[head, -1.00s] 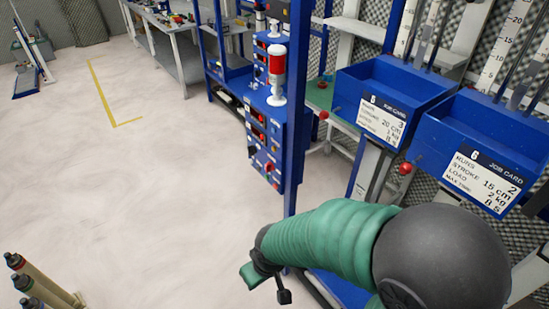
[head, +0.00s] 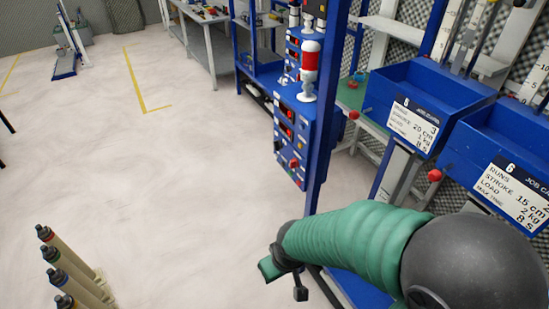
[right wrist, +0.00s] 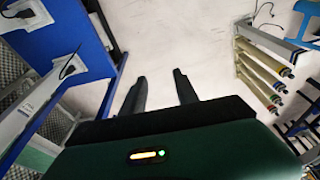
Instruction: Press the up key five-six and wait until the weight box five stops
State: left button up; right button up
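A blue control panel (head: 292,140) with small displays and coloured keys stands upright on a blue post near the middle of the head view. The key labels are too small to read. Two blue boxes with job cards are at the right. The nearer box (head: 505,125) has a card marked 6. My right arm reaches in at the lower right, well short of the panel. My right gripper (right wrist: 160,85) is open and empty in the right wrist view. My left gripper is not in view.
A red and white signal lamp (head: 309,72) stands by the panel. Red knobs (head: 434,175) sit by the boxes. Several beige cylinders (head: 75,265) stand at lower left. The pale floor (head: 160,160) between is clear. A grey workbench (head: 208,45) is at the back.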

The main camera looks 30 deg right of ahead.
grip_shut()
dwell(1.7)
